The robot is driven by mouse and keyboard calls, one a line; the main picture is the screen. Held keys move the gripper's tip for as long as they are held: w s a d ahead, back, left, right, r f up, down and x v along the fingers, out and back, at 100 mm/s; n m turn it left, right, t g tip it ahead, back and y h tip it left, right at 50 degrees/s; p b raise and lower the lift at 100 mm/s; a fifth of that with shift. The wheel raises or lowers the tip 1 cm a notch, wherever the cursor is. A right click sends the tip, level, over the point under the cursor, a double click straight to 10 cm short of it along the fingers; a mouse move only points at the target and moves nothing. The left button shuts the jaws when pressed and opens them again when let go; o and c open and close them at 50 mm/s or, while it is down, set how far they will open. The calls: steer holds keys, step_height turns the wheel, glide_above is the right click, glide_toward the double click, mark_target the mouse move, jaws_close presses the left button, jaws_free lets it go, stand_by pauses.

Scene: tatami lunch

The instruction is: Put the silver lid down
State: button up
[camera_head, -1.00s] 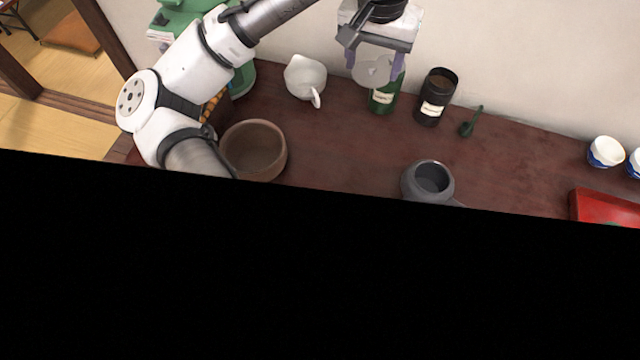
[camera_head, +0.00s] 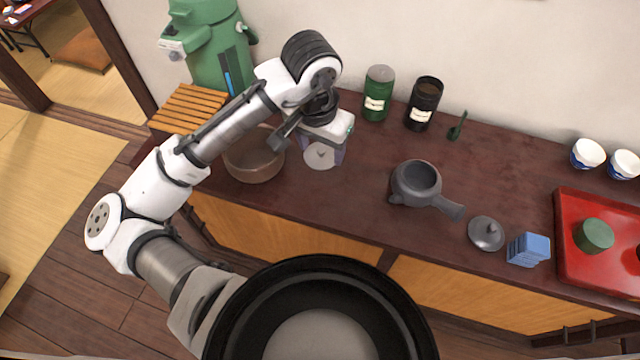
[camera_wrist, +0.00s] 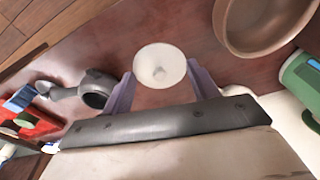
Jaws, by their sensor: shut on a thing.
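The silver lid (camera_head: 319,159) is a small pale disc with a knob. My gripper (camera_head: 323,152) is shut on it, with one finger on each side. In the wrist view the lid (camera_wrist: 160,60) shows knob side toward the camera, between the two purple fingers of my gripper (camera_wrist: 159,72). It is over the dark wooden counter (camera_head: 350,215), right of the brown bowl. I cannot tell whether it touches the counter. The green tin (camera_head: 377,95) stands at the back, to the right of my gripper.
The brown bowl (camera_head: 255,165) is close on the left. A dark teapot (camera_head: 417,180) stands to the right, with a dark lid (camera_head: 486,233), a blue box (camera_head: 528,249) and a red tray (camera_head: 567,215) beyond. A black tin (camera_head: 423,105) stands by the wall.

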step_height(320, 180, down, 13)
steer(key=shift+f, duration=0.1)
stand_by(0.3)
steer(key=shift+f, duration=0.15)
steer(key=o, duration=0.9)
steer(key=shift+o, duration=0.2)
steer(key=r, duration=0.4)
steer(key=s+r, duration=0.1)
steer(key=r, duration=0.7)
steer(key=shift+s+a+r, duration=0.15)
steer(key=shift+a+r, duration=0.05)
steer(key=shift+a, duration=0.15)
